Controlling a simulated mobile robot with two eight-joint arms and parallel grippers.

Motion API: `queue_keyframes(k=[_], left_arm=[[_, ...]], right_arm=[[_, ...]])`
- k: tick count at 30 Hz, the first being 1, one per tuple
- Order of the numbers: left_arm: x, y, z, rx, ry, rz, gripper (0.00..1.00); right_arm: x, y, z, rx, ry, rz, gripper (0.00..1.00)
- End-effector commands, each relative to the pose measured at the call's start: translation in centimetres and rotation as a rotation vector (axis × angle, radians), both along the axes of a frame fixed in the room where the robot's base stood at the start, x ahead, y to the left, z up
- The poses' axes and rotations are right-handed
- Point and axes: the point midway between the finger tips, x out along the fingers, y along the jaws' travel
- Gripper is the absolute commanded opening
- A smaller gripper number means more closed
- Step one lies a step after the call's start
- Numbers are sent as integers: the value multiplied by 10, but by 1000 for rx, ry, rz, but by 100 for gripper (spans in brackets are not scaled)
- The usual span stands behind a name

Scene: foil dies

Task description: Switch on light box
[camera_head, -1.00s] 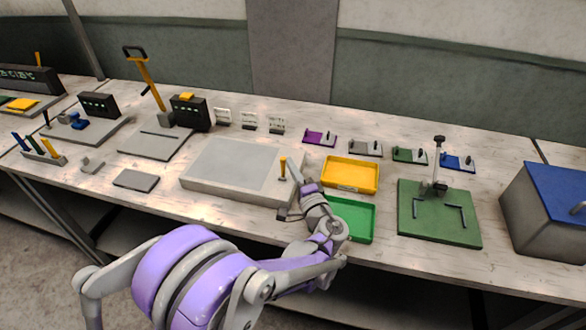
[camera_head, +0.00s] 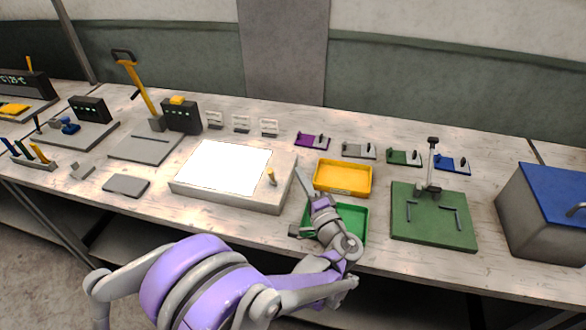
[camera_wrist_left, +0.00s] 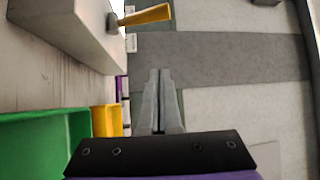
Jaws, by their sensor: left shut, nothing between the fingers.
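The light box (camera_head: 220,196) is a flat pale box on the table, and its panel (camera_head: 228,167) glows bright white. A small yellow-tan lever (camera_head: 271,177) stands at the right of its top. The lever also shows as a yellow stick in the left wrist view (camera_wrist_left: 146,15), beside the box's edge (camera_wrist_left: 75,30). My left gripper (camera_head: 299,172) is just right of the box, apart from the lever, above the green tray. In the left wrist view its fingers (camera_wrist_left: 160,75) are together with nothing between them. My right gripper is not in view.
A green tray (camera_head: 362,226) lies partly under my left arm, with a yellow tray (camera_head: 343,191) behind it. A green fixture plate (camera_head: 432,238) and a blue-lidded box (camera_head: 545,220) stand to the right. A press with a yellow handle (camera_head: 140,85) stands at the left.

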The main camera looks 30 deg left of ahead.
Motion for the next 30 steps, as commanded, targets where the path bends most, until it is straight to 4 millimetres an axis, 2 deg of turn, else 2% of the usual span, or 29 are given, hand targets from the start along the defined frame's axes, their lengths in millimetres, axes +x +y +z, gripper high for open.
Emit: queue_keyframes(k=[3, 9, 30], left_arm=[[-15, -19, -9, 0, 1, -3, 0], [-29, -37, -14, 0, 0, 0, 0], [-32, -40, -15, 0, 1, 1, 0]], right_arm=[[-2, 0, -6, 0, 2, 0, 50], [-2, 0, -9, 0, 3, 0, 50], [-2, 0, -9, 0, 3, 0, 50]])
